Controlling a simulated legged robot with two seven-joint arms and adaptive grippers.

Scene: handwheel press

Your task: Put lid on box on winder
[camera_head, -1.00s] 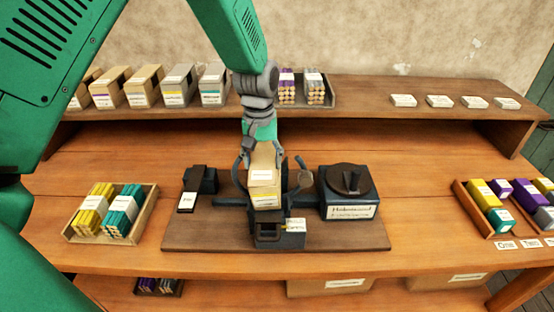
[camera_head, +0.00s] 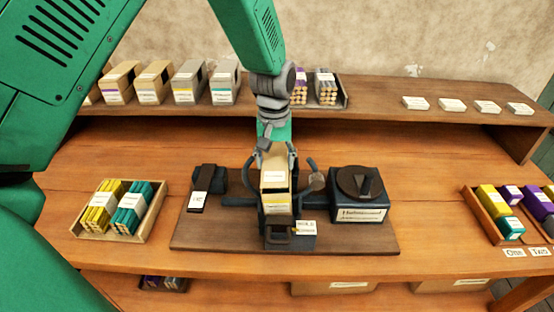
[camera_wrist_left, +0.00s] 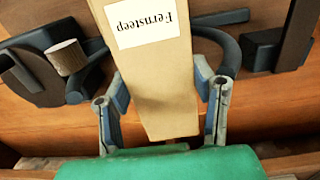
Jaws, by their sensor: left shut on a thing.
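A tan box-shaped piece (camera_head: 274,179) with a white label on top and a yellow-striped front stands at the dark winder (camera_head: 290,241), in the middle of the brown board. My left gripper (camera_head: 275,158) comes down from above and is shut on this tan piece at its back end. In the left wrist view the tan piece (camera_wrist_left: 165,85) lies between both fingers, with its label reading "Fernsteep". I cannot tell whether it is box and lid together. Its underside is hidden. The winder's curved handwheel (camera_head: 312,165) and wooden knob (camera_head: 318,181) show beside it. My right gripper is not in view.
A black labelled unit (camera_head: 360,213) with a round top stands right on the board (camera_head: 215,235), and a small dark device (camera_head: 207,184) left. Trays of sticks (camera_head: 120,205) and coloured blocks (camera_head: 508,212) flank it. Several boxes (camera_head: 152,80) and white pieces (camera_head: 452,105) sit on the shelf.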

